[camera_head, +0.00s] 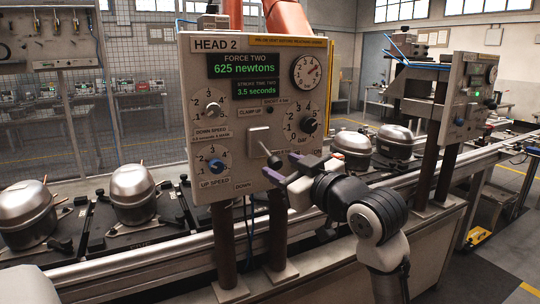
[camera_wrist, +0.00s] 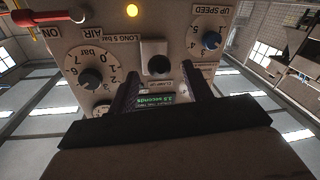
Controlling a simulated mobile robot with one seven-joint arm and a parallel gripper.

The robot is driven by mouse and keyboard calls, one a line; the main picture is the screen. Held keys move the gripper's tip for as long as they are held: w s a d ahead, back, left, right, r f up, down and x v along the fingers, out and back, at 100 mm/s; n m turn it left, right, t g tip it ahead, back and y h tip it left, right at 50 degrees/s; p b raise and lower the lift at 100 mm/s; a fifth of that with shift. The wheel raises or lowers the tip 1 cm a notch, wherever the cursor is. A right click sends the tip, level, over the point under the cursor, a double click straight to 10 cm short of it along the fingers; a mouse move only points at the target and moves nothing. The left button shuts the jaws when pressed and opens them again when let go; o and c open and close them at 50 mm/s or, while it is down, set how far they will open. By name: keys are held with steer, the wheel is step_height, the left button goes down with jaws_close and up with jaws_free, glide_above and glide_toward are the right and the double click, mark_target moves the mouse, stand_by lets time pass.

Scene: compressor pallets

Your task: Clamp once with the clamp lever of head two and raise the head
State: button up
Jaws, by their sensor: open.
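The Head 2 panel (camera_head: 225,128) stands upright in the head view, reading 625 newtons and 3.5 seconds. Its clamp lever (camera_head: 269,155) sticks out of a pale plate below the "CLAMP UP" label, its dark knob toward me. My gripper (camera_head: 283,169), with purple-tinted fingers, is open at the lower right of the knob. In the wrist view the panel appears upside down, and the lever's knob (camera_wrist: 158,66) shows between and just beyond the fingertips of my gripper (camera_wrist: 162,82). I cannot tell whether a finger touches the knob.
Silver compressors (camera_head: 133,194) sit on dark pallets along the conveyor on both sides of the panel. Speed dials (camera_head: 212,109) and a pressure dial (camera_head: 309,124) flank the lever. A red handle (camera_wrist: 45,17) and a lit yellow lamp (camera_wrist: 132,10) show in the wrist view. Another head panel (camera_head: 470,98) stands right.

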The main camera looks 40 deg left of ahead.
mark_target(270, 156)
steer(key=shift+p+x, duration=0.45)
steer(key=shift+x, duration=2.3)
jaws_close()
